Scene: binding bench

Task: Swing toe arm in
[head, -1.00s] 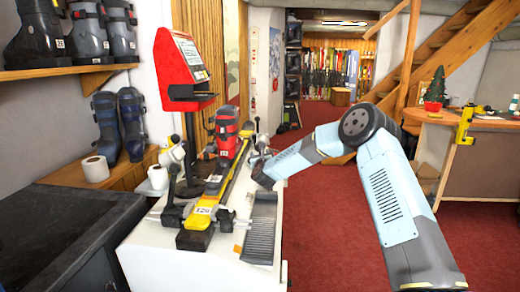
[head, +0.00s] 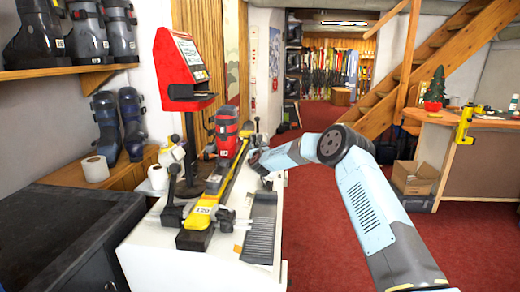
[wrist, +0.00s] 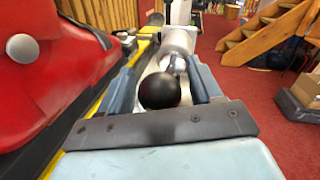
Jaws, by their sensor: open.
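A black ball knob (wrist: 159,91) at the end of a pale metal arm (wrist: 178,48) sits between the two fingers of my gripper (wrist: 163,85) in the wrist view. The fingers are apart, one on each side of the knob; whether either touches it I cannot tell. In the head view my gripper (head: 256,165) is at the right side of the bench, beside the red boot (head: 227,130). The boot stands upright on the yellow ski (head: 228,182). The boot also fills the left of the wrist view (wrist: 50,60). Which lever is the toe arm is not clear.
The white bench (head: 150,250) carries clamps and a ridged grey tray (head: 262,225). A red terminal (head: 185,75) stands behind. A dark cabinet (head: 70,225) is at left. Red carpet (head: 320,240) is open to the right, with a cardboard box (head: 414,178) near the counter.

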